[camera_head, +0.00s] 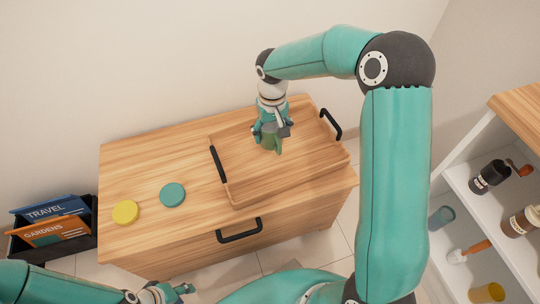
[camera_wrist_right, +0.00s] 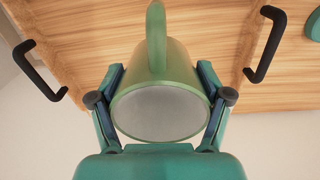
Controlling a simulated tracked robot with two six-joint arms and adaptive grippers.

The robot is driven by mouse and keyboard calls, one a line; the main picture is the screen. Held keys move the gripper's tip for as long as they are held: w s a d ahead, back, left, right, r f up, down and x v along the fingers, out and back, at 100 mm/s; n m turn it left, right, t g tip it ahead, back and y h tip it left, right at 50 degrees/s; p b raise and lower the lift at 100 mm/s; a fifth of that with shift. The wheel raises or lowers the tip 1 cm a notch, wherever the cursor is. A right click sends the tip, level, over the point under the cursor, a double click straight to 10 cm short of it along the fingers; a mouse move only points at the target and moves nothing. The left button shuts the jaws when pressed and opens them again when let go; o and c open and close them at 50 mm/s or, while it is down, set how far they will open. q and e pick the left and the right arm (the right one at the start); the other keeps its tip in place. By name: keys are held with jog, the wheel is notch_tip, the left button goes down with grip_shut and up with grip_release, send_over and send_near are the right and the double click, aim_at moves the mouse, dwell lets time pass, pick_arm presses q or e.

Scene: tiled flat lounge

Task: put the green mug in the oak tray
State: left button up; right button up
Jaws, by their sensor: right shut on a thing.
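The oak tray (camera_head: 311,152) lies on top of a wooden cabinet and has a black handle at each end. My right gripper (camera_head: 270,130) points down over the tray's inside and is shut on the green mug (camera_head: 268,143). In the right wrist view the green mug (camera_wrist_right: 165,75) sits between the two fingers, its handle towards the top of the picture, with the oak tray (camera_wrist_right: 225,40) beyond it. I cannot tell whether the mug touches the tray floor. My left gripper (camera_head: 172,293) is low at the front left, away from the tray; its finger opening is unclear.
A yellow disc (camera_head: 126,212) and a teal disc (camera_head: 173,194) lie on the cabinet top (camera_head: 140,165) left of the tray. A black box with books (camera_head: 48,222) stands left of the cabinet. A white shelf (camera_head: 470,200) with jars and other items stands at the right.

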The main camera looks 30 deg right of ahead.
notch_tip(320, 180, down, 10)
jog(key=shift+f+b, duration=0.15)
jog(key=shift+b, duration=0.85)
jog(key=shift+f, duration=0.15)
jog(key=o, duration=1.7)
notch_tip(320, 180, up, 12)
jog(key=p, duration=0.3)
jog(key=shift+r, duration=0.2)
jog(key=shift+f, duration=0.1)
